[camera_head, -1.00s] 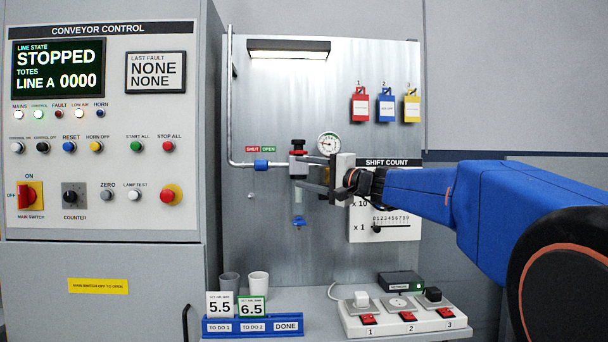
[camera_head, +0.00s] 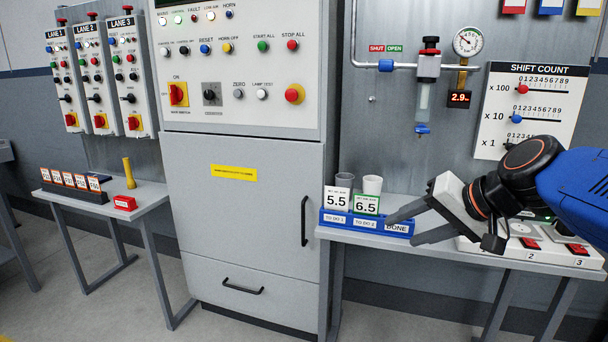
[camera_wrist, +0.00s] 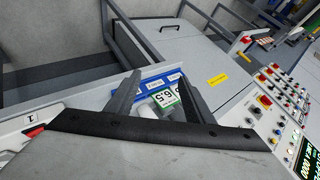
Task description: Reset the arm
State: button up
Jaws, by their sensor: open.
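My blue arm comes in from the right in the head view. My gripper (camera_head: 402,226) is open and empty, its two dark fingers pointing left at the DONE end of the blue card holder (camera_head: 365,226). In the wrist view my gripper's fingers (camera_wrist: 152,98) stand apart, with the 6.5 card (camera_wrist: 163,98) and the blue holder (camera_wrist: 152,84) seen beyond and between them. I cannot tell whether a finger touches the holder. The 5.5 card (camera_head: 338,200) and 6.5 card (camera_head: 366,206) stand in the TO DO slots. The DONE slot is partly hidden by a finger.
Two cups, one grey (camera_head: 345,180) and one white (camera_head: 373,185), stand behind the cards. A switched power strip (camera_head: 540,248) lies under my arm. The shift count board (camera_head: 525,105) and gauge (camera_head: 467,42) are above. The grey control cabinet (camera_head: 245,190) stands left; floor shows below.

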jog(key=s+d+f+n+g+h, duration=0.1)
jog(key=s+d+f+n+h, duration=0.1)
jog(key=s+f, duration=0.6)
jog(key=s+d+f+n+g+h, duration=0.1)
jog(key=s+d+f+n+h, duration=0.1)
jog(key=s+d+f, duration=0.3)
jog(key=s+f+h, duration=0.1)
jog(key=s+f, duration=0.2)
jog(key=shift+d+f+g+h, duration=0.2)
jog(key=shift+f+g+h, duration=0.1)
jog(key=shift+g+h, duration=0.1)
dwell(6.0)
